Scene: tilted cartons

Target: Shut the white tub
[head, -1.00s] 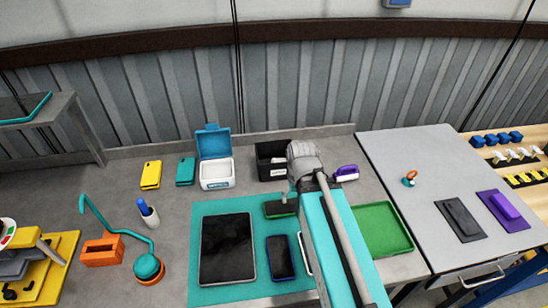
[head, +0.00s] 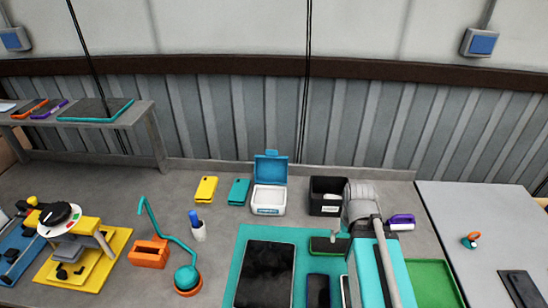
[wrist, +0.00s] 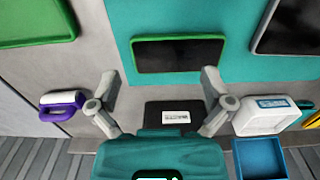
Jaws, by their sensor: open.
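The white tub (head: 268,201) stands at the back of the bench in the head view. Its blue lid (head: 270,166) is raised upright behind it. In the wrist view the tub (wrist: 262,116) is at the right, and its lid (wrist: 260,158) shows below it. My gripper (wrist: 161,82) is open and empty in the wrist view, with its two fingers spread to the left of the tub. In the head view my gripper (head: 343,236) is right of and in front of the tub, and my arm partly hides its fingers.
A black bin (head: 324,196) stands just right of the tub. Teal (head: 238,192) and yellow (head: 206,189) cases lie to its left. In front is a teal mat (head: 256,235) with a tablet (head: 264,275) and phones. A purple-handled object (head: 401,222) lies farther right.

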